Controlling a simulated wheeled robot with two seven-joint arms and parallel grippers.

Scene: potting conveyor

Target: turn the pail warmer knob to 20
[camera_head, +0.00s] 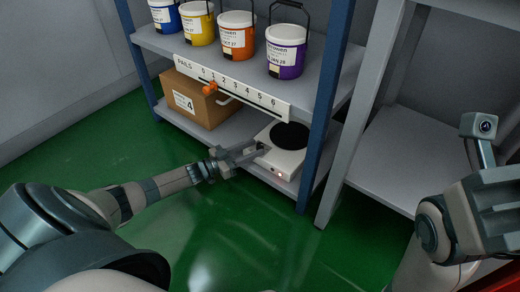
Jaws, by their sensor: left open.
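The pail warmer (285,162) is a low white box with a round black plate on top. It sits on the lower shelf, near its right end. My left gripper (255,151) reaches in from the left and is open, with its fingertips at the warmer's front left side. The knob cannot be made out; the fingers cover that part of the warmer, and I cannot tell whether they touch it. Its setting cannot be read. On the right, links of my right arm show, but its gripper fingers do not.
A cardboard box (190,101) marked 4 stands left on the lower shelf. Above, a numbered PAILS rail (240,90) carries an orange slider (209,88). Yellow (199,24), orange (234,36) and purple (286,52) pails stand on the upper shelf. A blue post (323,110) is close right.

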